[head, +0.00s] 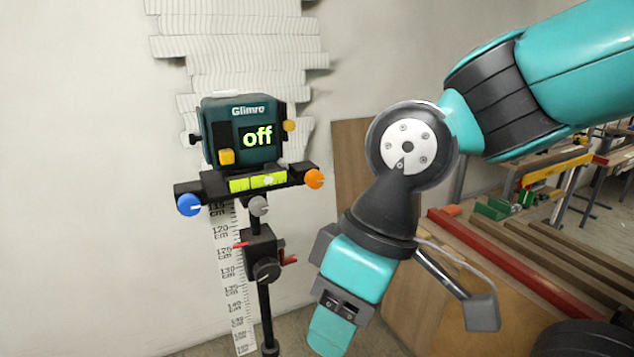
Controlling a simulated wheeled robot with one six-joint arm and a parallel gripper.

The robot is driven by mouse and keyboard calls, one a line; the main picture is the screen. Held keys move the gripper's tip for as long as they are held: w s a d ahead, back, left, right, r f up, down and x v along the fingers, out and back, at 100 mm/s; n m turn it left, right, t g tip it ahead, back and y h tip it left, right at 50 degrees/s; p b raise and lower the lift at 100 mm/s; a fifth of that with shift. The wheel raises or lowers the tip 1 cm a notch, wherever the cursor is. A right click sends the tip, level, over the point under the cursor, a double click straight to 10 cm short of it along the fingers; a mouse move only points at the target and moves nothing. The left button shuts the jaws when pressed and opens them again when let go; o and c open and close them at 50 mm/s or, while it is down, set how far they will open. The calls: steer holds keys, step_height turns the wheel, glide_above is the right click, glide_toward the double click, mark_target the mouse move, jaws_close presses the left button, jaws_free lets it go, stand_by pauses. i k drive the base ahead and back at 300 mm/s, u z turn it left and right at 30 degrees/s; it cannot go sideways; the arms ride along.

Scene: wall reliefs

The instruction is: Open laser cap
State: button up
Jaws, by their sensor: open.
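A dark teal laser device (243,130) marked "Glimro" sits upright on a black mount on a stand. Its green display (257,136) reads "off". I cannot tell for sure which part is the laser cap. My gripper (331,338) hangs to the right of the stand and below the device, pointing down and apart from it. It is open; its far end is cut near the lower edge, and I see nothing in it.
The mount carries a blue knob (190,204), an orange knob (314,179) and a grey knob (259,206). A measuring scale (232,275) runs down the wall behind the stand. A workbench with planks (510,265) stands at right. The space left of the device is clear.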

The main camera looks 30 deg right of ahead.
mark_target(288, 125)
steer(key=z, duration=2.5)
steer(key=k, duration=0.75)
steer(key=u, duration=1.35)
